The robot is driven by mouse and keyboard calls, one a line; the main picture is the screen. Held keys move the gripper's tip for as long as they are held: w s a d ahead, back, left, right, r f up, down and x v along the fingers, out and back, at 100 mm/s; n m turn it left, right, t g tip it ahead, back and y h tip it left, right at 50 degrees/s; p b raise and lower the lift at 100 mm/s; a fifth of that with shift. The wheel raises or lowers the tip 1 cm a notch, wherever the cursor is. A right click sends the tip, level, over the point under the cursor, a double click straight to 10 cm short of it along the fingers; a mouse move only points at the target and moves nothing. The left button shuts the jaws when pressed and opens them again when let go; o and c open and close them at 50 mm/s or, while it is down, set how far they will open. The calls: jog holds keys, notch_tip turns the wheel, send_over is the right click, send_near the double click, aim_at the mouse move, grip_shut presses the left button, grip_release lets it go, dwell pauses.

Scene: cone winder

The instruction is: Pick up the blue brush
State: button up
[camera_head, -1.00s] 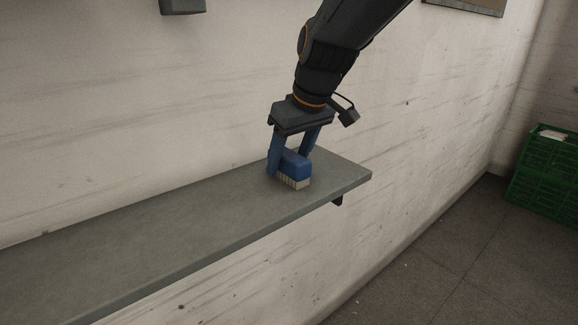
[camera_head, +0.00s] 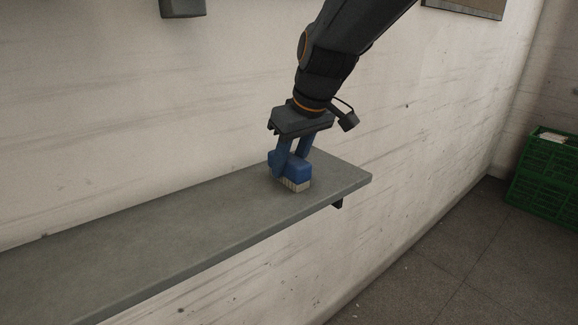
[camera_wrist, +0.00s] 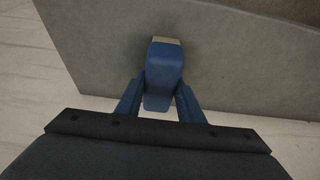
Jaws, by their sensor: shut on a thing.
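The blue brush (camera_head: 296,170) has a blue body and pale bristles that point down. It is upright on the grey shelf (camera_head: 180,223), near the shelf's right end, and its bristles appear to rest on the surface. My gripper (camera_head: 290,166) comes down from above with its two blue fingers shut on the brush body. In the wrist view the brush (camera_wrist: 164,75) lies between the two fingers of my gripper (camera_wrist: 161,92). The lower ends of the fingers partly cover the brush's sides.
The shelf is fixed along a pale, stained wall (camera_head: 130,110) and is otherwise bare. A green crate (camera_head: 545,180) stands on the dark floor at the far right. A grey box-like fixture (camera_head: 183,8) hangs on the wall at the upper left.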

aim_at(290, 156)
notch_tip(290, 156, up, 10)
jog(key=shift+r+b, duration=0.25)
jog(key=shift+b, duration=0.7)
jog(key=o, duration=0.4)
jog(key=shift+c, duration=1.3)
jog(key=shift+d, duration=0.1)
